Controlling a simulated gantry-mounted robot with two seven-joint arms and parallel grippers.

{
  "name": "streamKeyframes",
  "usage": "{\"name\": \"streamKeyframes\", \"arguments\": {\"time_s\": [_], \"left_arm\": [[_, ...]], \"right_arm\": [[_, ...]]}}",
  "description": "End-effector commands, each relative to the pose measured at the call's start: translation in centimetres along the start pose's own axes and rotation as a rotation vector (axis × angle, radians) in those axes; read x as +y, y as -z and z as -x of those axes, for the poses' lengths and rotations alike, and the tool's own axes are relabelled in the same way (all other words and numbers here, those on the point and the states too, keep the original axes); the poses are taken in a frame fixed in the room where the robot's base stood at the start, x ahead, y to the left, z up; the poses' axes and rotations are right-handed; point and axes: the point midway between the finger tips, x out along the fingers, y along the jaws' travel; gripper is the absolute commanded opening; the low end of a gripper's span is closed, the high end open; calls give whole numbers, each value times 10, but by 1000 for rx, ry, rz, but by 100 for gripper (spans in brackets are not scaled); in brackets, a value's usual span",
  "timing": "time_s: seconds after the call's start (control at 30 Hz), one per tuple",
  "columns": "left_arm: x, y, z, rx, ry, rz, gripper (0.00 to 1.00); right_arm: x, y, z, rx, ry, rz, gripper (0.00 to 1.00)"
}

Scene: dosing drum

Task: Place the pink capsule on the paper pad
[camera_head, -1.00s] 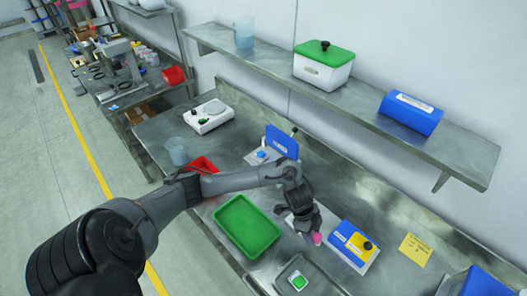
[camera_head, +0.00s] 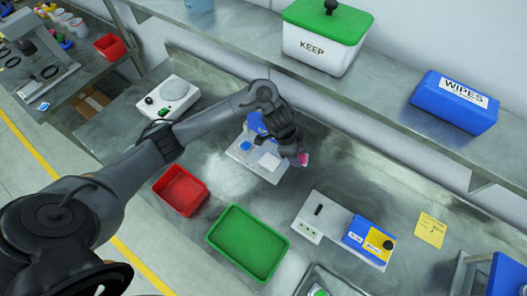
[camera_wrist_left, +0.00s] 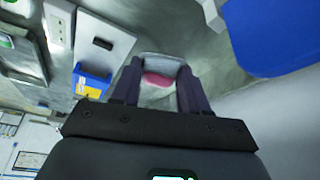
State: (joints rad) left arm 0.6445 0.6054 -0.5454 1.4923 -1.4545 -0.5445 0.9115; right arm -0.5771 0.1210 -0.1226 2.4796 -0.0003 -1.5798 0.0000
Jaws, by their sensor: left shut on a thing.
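My left gripper (camera_head: 299,157) is shut on the pink capsule (camera_head: 305,159), whose end shows past the fingertips. In the left wrist view the pink capsule (camera_wrist_left: 158,79) sits between the two fingers. In the head view the gripper is at the right edge of a white device (camera_head: 243,154) with a blue button and a blue panel, partly hidden by my arm. A white square (camera_head: 269,161) lies on that device, just left of the capsule; I cannot tell for sure that it is the paper pad. The capsule's height above the bench is unclear.
A red tray (camera_head: 181,190) and a green tray (camera_head: 248,243) lie in front. A white device with a blue and yellow block (camera_head: 369,240) stands to the right, beside a yellow note (camera_head: 430,230). A shelf (camera_head: 355,102) overhangs the back, with a KEEP box (camera_head: 324,45) and WIPES box (camera_head: 453,102).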

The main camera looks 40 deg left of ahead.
Motion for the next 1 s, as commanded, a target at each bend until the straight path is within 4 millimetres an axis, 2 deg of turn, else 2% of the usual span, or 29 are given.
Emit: {"name": "streamKeyframes", "arguments": {"time_s": [0.23,0.5,0.63,0.83,1.0], "left_arm": [[-12,-48,-10,-5,-3,7,15],[-25,-103,-17,-5,-3,4,15],[-30,-118,-19,-2,-3,3,15],[-31,-125,-23,-1,-3,0,15],[-30,-133,-41,-2,-4,3,15]], "right_arm": [[4,-6,-10,-7,-10,2,43],[0,-5,-10,-5,-1,-2,43],[0,-5,-11,-5,0,-3,43],[-1,-5,-11,-3,3,-6,43],[-1,-5,-13,-2,3,-6,43]]}}
